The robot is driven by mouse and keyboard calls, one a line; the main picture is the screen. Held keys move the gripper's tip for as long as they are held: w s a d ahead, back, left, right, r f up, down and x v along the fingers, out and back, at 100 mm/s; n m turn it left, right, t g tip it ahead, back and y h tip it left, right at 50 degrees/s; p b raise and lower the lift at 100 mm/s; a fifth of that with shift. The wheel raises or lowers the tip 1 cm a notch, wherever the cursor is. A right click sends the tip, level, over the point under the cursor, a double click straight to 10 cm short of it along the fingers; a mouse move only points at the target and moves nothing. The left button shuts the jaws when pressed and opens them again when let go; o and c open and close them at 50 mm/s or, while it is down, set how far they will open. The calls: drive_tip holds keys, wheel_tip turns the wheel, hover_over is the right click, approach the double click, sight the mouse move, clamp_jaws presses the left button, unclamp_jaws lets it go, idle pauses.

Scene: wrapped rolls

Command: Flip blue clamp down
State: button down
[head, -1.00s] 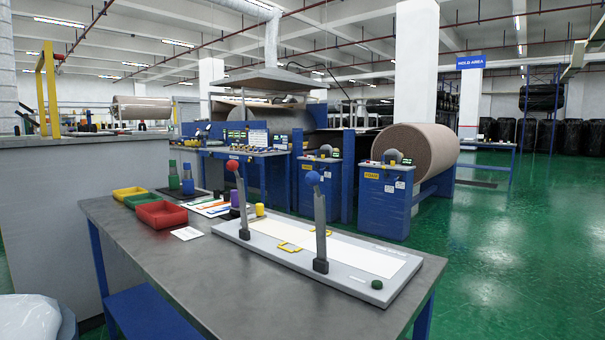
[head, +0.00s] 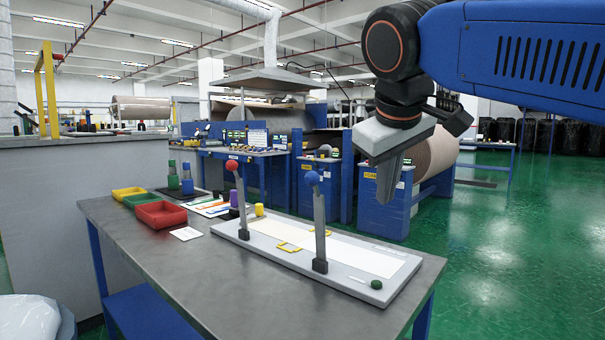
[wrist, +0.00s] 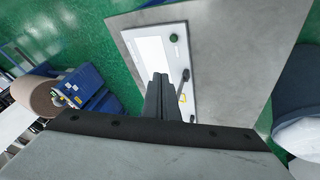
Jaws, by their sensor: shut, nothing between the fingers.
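The blue clamp (head: 312,179) is an upright grey lever with a blue ball on top, standing at the near side of the white-grey board (head: 355,285). A similar lever with a red ball (head: 232,166) stands upright to its left. My gripper (head: 384,198) hangs in the air to the right of the blue ball and above the board, apart from both levers. It is shut and empty. In the wrist view, my gripper (wrist: 158,85) covers part of the board (wrist: 188,75), and a grey lever (wrist: 185,76) shows just right of the fingers.
A green knob (head: 376,284) is on the board's right end. Red (head: 162,214), green and yellow trays sit on the table's left, with coloured bottles and cards behind. The table's front (head: 200,270) is clear.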

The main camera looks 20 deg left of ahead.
drive_tip(key=s+a+r+n, duration=0.1)
drive_tip(key=s+a+r, duration=0.1)
drive_tip(key=a, duration=0.3)
drive_tip(key=s+a+r, duration=0.1)
drive_tip(key=a+r, duration=0.2)
drive_tip(key=a, duration=0.3)
drive_tip(key=s+a+r+n+y, duration=0.1)
drive_tip(key=s+a+r, duration=0.1)
drive_tip(key=a, duration=0.3)
drive_tip(key=shift+s+a+r+n+t, duration=0.3)
drive_tip(key=shift+s+a+r+t, duration=0.1)
drive_tip(key=shift+r, duration=0.4)
drive_tip(key=shift+w+f, duration=0.1)
drive_tip(key=w+f, duration=0.7)
drive_tip(key=w, duration=0.2)
drive_tip(key=shift+w+f, duration=0.15)
drive_tip(key=shift+w, duration=0.15)
drive_tip(key=shift+w, duration=0.1)
